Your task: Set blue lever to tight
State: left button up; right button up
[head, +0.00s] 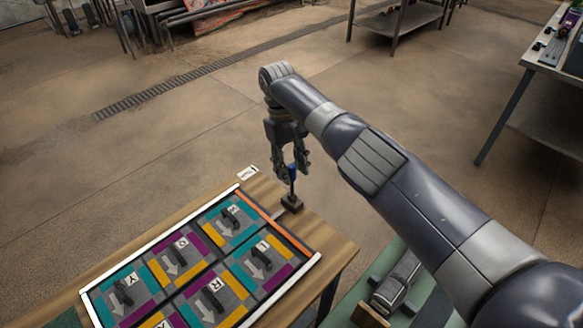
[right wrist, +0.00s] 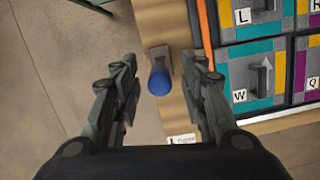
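The blue lever (head: 292,170) stands near the far right corner of the wooden table, on a small dark base (head: 291,203). It looks close to upright in the head view. In the right wrist view its rounded blue knob (right wrist: 160,80) lies between the two fingers. My right gripper (head: 293,175) points down over the lever, open, with one finger on each side. Gaps show between the knob and both fingers in the right wrist view. A small white label card (right wrist: 181,139) lies beside the lever; its print is only partly legible. My left gripper is not in view.
A board (head: 318,257) with coloured tiles, lettered tags and dark switches covers much of the table (head: 330,238), close to the lever. Open floor lies beyond the table. A green surface with a grey device (head: 398,280) is at lower right, under my right arm.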

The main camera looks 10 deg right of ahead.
jog(key=v, duration=0.3)
jog(key=s+v, duration=0.1)
jog(key=v, duration=0.2)
jog(key=s+d+v, duration=0.1)
jog(key=v, duration=0.2)
jog(key=shift+w+r, duration=0.1)
jog(key=shift+r, duration=0.3)
jog(key=shift+c, duration=0.5)
